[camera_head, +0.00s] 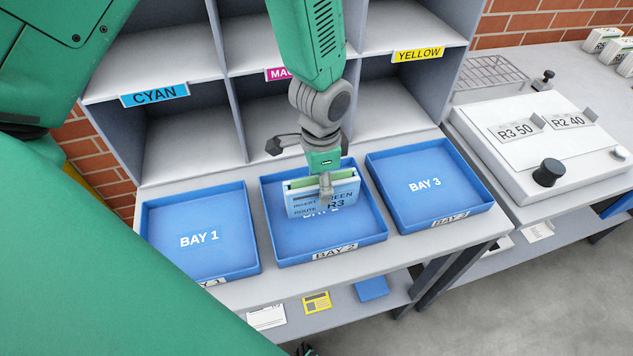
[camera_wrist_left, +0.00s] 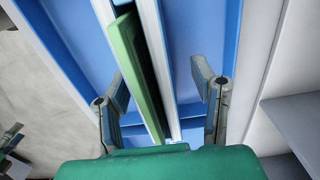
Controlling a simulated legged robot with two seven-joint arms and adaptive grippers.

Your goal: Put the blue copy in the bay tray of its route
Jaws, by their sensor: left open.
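The blue copy (camera_head: 306,203) has a green insert along its top and reads "INSERT GREEN" and "ROUTE R3". It is upright within the outline of the blue Bay 2 tray (camera_head: 352,250); I cannot tell whether it touches the floor. My left gripper (camera_head: 325,185) is directly over it. In the left wrist view, its two fingers (camera_wrist_left: 163,85) are open on either side of the copy's white edges and green insert (camera_wrist_left: 137,75), with visible gaps. The Bay 1 tray (camera_head: 200,240) and Bay 3 tray (camera_head: 425,185) look empty. A small dark part at the bottom edge may be my right gripper.
Grey pigeonholes (camera_head: 190,140) labelled CYAN, magenta (partly hidden) and YELLOW stand behind the trays. At right, a white machine (camera_head: 530,140) has cards "R3 50" and "R2 40" and a black knob (camera_head: 548,172). A lower shelf (camera_head: 345,312) holds white, yellow and blue items.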

